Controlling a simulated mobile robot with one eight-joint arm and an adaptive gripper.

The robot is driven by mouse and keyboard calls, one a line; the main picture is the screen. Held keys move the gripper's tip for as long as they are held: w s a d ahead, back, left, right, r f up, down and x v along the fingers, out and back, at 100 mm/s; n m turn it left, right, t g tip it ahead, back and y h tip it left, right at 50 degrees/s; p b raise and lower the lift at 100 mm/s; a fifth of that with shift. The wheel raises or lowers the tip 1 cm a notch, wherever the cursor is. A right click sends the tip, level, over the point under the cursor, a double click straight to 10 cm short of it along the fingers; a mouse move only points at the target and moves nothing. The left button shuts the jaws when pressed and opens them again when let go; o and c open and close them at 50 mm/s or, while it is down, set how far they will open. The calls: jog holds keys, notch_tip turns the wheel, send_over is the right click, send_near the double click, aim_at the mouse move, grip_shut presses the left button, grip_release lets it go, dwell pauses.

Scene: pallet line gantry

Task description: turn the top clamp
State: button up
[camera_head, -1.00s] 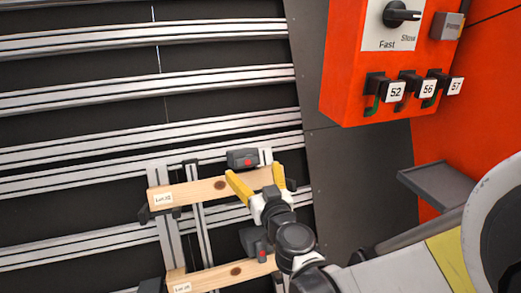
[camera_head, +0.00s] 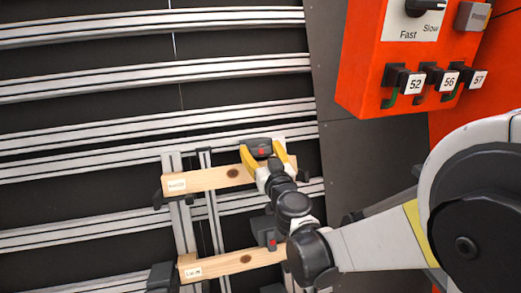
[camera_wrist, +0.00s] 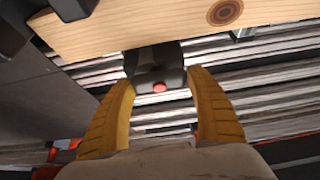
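The top clamp (camera_head: 259,147), dark with a red button, sits at the right end of the upper wooden board (camera_head: 205,180). In the wrist view the clamp (camera_wrist: 155,67) hangs between my two yellow fingers, below the board (camera_wrist: 130,30). My gripper (camera_head: 264,153) is open, with one finger on each side of the clamp. In the wrist view the gripper (camera_wrist: 162,80) shows a gap at both sides of the clamp; contact is not visible. My wrist and fingers partly hide the board's right end.
A lower board (camera_head: 230,262) has a second dark clamp (camera_head: 268,232) with a red button, close to my arm. An orange control box (camera_head: 375,70) with a knob and numbered switches stands at upper right. Grey rails (camera_head: 150,75) run across the dark wall.

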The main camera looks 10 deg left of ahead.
jog(key=shift+m, duration=0.5)
jog(key=m+h+b, duration=0.1)
jog(key=m+h, duration=0.2)
jog(key=m, duration=0.2)
jog(key=shift+f+t+b, duration=0.1)
jog(key=shift+t+b, duration=0.2)
jog(key=shift+t, duration=0.1)
jog(key=m+h, duration=0.1)
jog(key=m, duration=0.2)
jog(key=m+h, duration=0.2)
jog(key=shift+d+m, duration=0.15)
jog(key=shift+m, duration=0.25)
jog(key=m+g+h, duration=0.1)
jog(key=m, duration=0.1)
jog(key=m+g+h, duration=0.1)
jog(key=m, duration=0.2)
jog(key=shift+d+p, duration=0.1)
jog(key=shift+p, duration=0.2)
jog(key=m+g, duration=0.1)
jog(key=m, duration=0.1)
jog(key=m+h+p, duration=0.1)
jog(key=m, duration=0.1)
jog(key=shift+f+g, duration=0.15)
jog(key=shift+g, duration=0.25)
jog(key=shift+m, duration=0.4)
jog(key=o, duration=1.2)
jog(key=shift+d, duration=0.1)
